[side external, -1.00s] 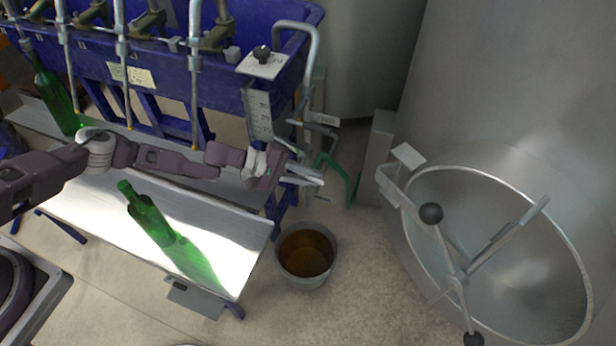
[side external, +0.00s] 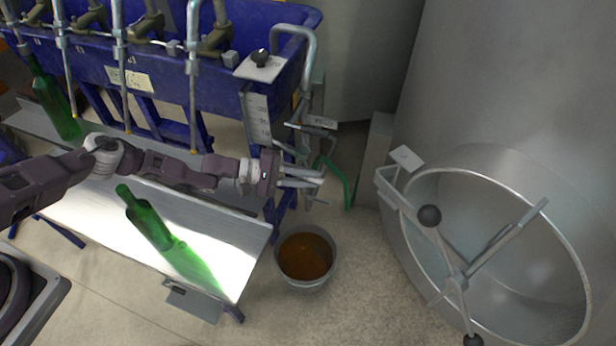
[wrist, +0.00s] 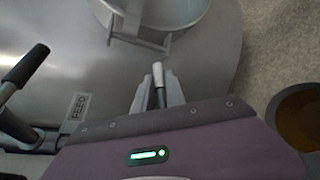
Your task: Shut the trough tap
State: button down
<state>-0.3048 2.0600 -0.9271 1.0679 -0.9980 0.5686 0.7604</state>
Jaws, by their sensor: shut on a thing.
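The blue trough (side external: 175,82) stands at the upper left of the side view, with taps and pipes at its right end. My gripper (side external: 318,180) reaches sideways to this pipework, below the label plate (side external: 323,124). In the wrist view my gripper (wrist: 158,92) is closed around a thin grey lever with a pale tip (wrist: 157,68), which I take to be the trough tap's handle. The tip sticks out past the fingers. The lever's base and the tap body are hidden by my gripper.
A second lever with a black grip (wrist: 24,66) stands at left in the wrist view, beside a FEED label (wrist: 77,107). A green pipe (side external: 347,185) is just right of my gripper. A bucket of brown liquid (side external: 305,285) stands below. A steel tank (side external: 500,90) fills the right.

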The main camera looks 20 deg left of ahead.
aim_at(303, 178)
jog(key=c, duration=1.4)
grip_release()
jog(key=v, duration=0.7)
